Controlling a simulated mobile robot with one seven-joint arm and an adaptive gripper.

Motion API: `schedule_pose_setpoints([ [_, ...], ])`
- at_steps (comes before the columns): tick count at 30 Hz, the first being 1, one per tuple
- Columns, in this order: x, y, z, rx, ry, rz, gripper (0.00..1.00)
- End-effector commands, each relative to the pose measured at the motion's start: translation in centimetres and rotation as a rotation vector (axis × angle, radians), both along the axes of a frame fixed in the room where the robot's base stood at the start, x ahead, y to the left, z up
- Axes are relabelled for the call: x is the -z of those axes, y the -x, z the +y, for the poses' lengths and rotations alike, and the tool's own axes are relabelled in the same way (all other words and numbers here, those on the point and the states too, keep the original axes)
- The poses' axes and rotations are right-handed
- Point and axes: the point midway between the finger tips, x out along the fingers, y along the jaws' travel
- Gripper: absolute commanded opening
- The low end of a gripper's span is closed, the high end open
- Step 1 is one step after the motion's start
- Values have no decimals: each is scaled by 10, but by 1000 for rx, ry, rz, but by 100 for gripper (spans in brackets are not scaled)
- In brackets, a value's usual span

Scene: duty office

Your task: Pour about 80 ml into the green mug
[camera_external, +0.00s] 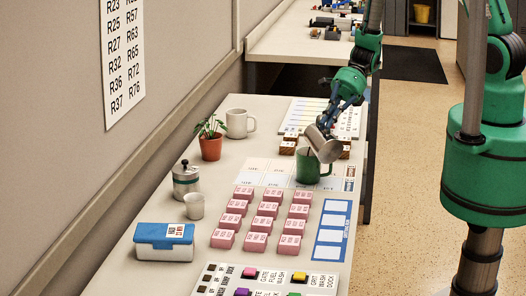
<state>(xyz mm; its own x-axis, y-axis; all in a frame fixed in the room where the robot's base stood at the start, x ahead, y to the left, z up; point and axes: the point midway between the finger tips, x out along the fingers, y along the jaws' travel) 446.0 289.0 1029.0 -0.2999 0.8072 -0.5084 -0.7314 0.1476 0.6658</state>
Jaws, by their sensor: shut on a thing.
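The green mug (308,170) stands upright on the table, right of the middle, beyond the pink blocks. My gripper (338,108) is above and to the right of the mug, shut on a grey metal pitcher (322,143). The pitcher is tilted, its lower-left end over the mug's opening. A thin dark streak shows between the pitcher and the mug, too small to tell if it is liquid. The liquid level inside the mug is hidden.
Several pink blocks (268,209) stand in rows in front of the mug. A white mug (240,123), potted plant (210,138), metal canister (186,180), small cup (194,206) and blue-lidded box (165,241) line the left side. Wooden blocks (289,144) sit behind the green mug.

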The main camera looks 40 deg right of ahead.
Motion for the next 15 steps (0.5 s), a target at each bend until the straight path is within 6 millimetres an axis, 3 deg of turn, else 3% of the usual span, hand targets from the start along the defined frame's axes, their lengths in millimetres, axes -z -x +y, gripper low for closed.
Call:
schedule_pose_setpoints([
  [15,-4,-2,-1,0,-7,36,0],
])
